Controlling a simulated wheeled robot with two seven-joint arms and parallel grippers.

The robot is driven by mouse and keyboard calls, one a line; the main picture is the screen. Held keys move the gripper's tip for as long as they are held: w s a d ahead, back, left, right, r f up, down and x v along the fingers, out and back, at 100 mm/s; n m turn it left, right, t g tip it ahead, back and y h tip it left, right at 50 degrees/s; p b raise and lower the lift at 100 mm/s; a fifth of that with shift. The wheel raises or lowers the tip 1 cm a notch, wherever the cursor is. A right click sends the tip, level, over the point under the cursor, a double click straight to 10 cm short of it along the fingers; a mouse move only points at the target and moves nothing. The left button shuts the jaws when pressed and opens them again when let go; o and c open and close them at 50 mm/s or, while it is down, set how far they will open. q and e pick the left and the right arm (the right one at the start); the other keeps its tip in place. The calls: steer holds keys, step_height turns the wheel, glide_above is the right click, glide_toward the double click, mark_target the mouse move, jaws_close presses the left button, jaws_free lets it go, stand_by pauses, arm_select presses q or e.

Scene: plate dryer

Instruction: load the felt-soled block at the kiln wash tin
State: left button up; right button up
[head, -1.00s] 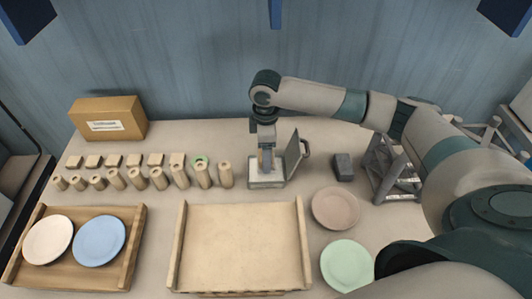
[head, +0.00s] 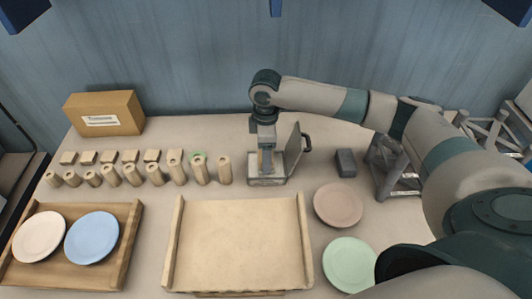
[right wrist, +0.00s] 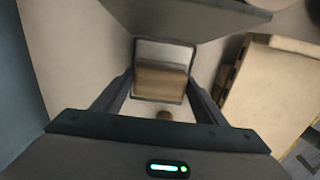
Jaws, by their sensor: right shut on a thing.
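The kiln wash tin (head: 266,182) is a small pale metal box at the back middle of the table. Its hinged lid (head: 293,150) stands open on the right side. My right gripper (head: 266,162) points straight down over the tin, its fingertips at the opening. It is shut on the wooden felt-soled block (right wrist: 160,82), which shows between the fingers inside the tin's outline in the right wrist view. The block's felt underside is hidden, and I cannot tell whether it touches the tin's bottom. My left gripper is not in view.
Upright wooden pegs (head: 200,170) stand left of the tin, one with a green ring. A dark grey block (head: 345,162) and a grey rack (head: 392,170) are on the right.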

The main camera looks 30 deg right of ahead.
steer(key=shift+f, duration=0.5)
stand_by(0.9)
steer(key=shift+r, duration=0.1)
stand_by(0.6)
step_height(320, 180, up, 7)
steer(key=p, duration=0.8)
stand_by(0.9)
